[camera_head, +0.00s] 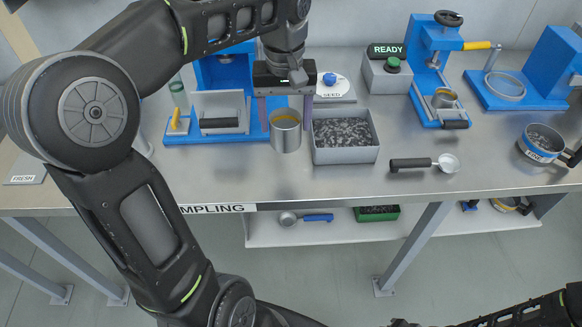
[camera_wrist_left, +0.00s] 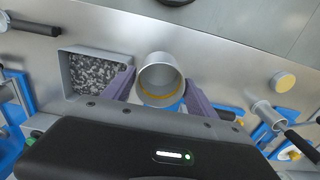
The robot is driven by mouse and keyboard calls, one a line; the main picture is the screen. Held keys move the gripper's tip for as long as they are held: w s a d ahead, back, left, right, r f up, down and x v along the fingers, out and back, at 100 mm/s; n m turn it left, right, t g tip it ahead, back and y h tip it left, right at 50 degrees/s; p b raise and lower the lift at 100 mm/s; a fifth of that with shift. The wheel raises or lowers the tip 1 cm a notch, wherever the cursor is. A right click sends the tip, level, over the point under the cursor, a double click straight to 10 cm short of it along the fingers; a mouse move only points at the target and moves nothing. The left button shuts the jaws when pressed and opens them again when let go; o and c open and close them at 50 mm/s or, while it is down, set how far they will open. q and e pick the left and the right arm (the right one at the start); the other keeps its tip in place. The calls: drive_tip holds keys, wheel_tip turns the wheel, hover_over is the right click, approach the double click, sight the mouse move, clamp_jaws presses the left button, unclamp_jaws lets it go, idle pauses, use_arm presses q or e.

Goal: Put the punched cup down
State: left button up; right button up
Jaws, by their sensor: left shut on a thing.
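A metal cup (camera_head: 286,138) with a yellowish inside is upright between the purple fingers of my left gripper (camera_head: 285,112), in front of the blue stand. I cannot make out holes in it. My left gripper is shut on this cup. In the left wrist view the cup (camera_wrist_left: 160,82) sits between both fingertips of the gripper (camera_wrist_left: 161,92), its mouth visible. I cannot tell whether its base touches the bench. My right gripper does not show; only part of my right arm shows at the lower right.
A grey tray of dark granules (camera_head: 344,154) stands close to the right of the cup. A black-handled scoop (camera_head: 425,164) lies further right. The bench front (camera_head: 330,183) is clear.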

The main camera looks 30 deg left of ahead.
sight(286, 140)
use_arm(q)
drive_tip(key=shift+w+f, duration=0.15)
drive_tip(key=shift+f, duration=3.05)
drive_tip(key=shift+f+p, duration=0.4)
drive_tip(key=shift+f, duration=1.45)
drive_tip(key=shift+f, duration=0.15)
drive_tip(key=o, duration=1.5)
